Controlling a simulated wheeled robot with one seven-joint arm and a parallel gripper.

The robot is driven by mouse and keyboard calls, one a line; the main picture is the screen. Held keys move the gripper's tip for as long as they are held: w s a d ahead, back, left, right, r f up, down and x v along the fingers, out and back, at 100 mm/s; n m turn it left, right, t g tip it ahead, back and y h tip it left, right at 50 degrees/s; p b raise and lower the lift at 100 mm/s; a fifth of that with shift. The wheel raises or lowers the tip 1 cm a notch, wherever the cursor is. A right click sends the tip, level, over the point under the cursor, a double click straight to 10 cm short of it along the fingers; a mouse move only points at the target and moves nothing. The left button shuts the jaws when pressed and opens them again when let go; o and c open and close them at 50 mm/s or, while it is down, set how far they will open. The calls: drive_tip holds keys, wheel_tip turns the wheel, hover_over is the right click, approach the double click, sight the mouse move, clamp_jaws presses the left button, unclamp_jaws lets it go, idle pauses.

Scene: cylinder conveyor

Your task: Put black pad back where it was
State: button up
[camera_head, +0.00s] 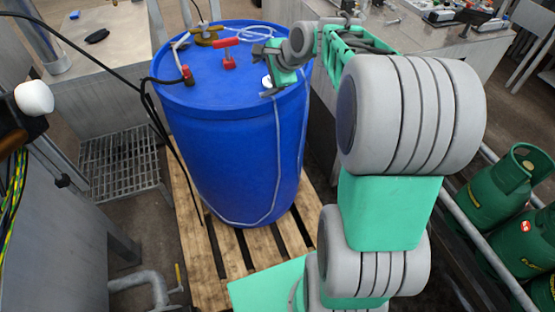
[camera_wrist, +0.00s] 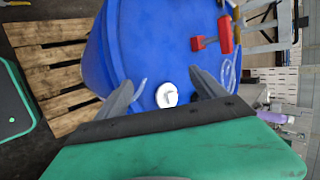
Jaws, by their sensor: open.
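A small flat black object (camera_head: 97,36), which looks like the black pad, lies on the light table at the upper left of the head view. I cannot make out its details. My gripper (camera_head: 267,78) is over the right part of the blue barrel's lid, far to the right of the black object. In the wrist view my gripper (camera_wrist: 165,80) has its two grey fingers spread apart, with nothing held between them. A round white cap (camera_wrist: 166,95) on the blue barrel (camera_wrist: 150,45) shows between the fingers. The black object is not visible in the wrist view.
The blue barrel (camera_head: 235,140) stands on a wooden pallet (camera_head: 205,275), with red-handled valves (camera_head: 228,60) and hoses on its lid. The light table (camera_head: 125,70) has clear room around the black object. Black cables hang between table and barrel.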

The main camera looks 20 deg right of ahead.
drive_tip(key=s+a+f+n+g+h, duration=0.1)
drive_tip(key=s+a+f+n+g, duration=0.1)
drive_tip(key=s+n, duration=0.6)
drive_tip(key=s+a+f+n+g+h, duration=0.2)
drive_tip(key=s+n, duration=0.7)
drive_tip(key=s, duration=1)
drive_tip(key=shift+a+f, duration=0.6)
drive_tip(key=shift+a, duration=0.3)
